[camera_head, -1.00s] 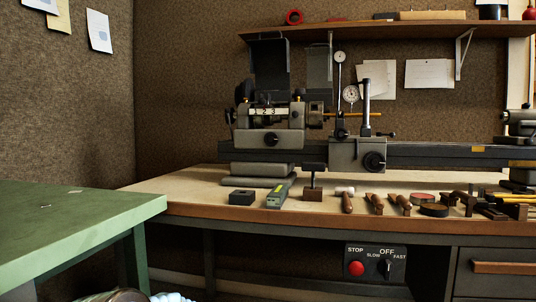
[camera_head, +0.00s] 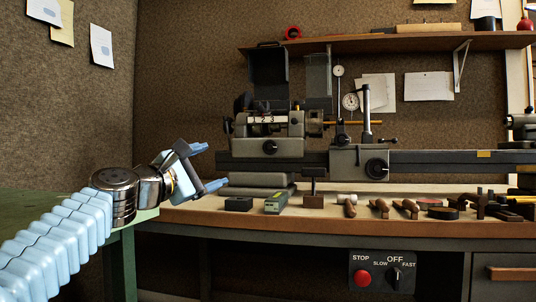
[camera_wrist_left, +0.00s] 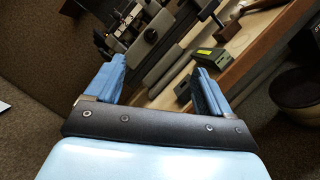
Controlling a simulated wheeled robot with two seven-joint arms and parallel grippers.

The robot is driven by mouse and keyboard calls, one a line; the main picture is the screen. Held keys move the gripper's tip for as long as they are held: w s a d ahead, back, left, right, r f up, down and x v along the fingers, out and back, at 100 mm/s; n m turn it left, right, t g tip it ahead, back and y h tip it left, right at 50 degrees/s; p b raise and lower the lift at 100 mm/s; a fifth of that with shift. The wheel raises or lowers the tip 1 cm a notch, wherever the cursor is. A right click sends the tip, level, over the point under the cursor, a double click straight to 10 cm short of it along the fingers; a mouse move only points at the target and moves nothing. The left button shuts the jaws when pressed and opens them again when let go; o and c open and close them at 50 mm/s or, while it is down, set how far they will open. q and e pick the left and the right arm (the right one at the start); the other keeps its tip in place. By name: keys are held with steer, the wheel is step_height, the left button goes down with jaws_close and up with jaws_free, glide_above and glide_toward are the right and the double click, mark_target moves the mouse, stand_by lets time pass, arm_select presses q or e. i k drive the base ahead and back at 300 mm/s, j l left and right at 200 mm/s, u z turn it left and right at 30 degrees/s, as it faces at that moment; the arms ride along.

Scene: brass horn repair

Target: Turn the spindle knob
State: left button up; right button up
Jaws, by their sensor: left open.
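The lathe headstock (camera_head: 268,146) stands at the back left of the bench, with a numbered dial (camera_head: 266,120) on top. A round black knob (camera_head: 270,147) sits on its front, and another dark knob (camera_head: 226,125) sticks out at its left end. I cannot tell which is the spindle knob. My left gripper (camera_head: 209,166) is open and empty, left of the headstock and apart from it, fingers pointing right. In the left wrist view a round knob (camera_wrist_left: 151,35) shows beyond the open gripper (camera_wrist_left: 160,66). My right gripper is not in view.
A green table (camera_head: 140,217) stands at left, under my left arm. On the bench are a dark block (camera_head: 238,204), a grey-green box (camera_head: 277,202) and several hammers and tools. A control panel (camera_head: 378,271) with a red stop button and a speed switch hangs below.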

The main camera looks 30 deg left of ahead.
mark_target(270, 146)
steer(key=i+j, duration=0.15)
steer(key=i, duration=0.3)
steer(key=i+j, duration=0.15)
steer(key=i, duration=0.25)
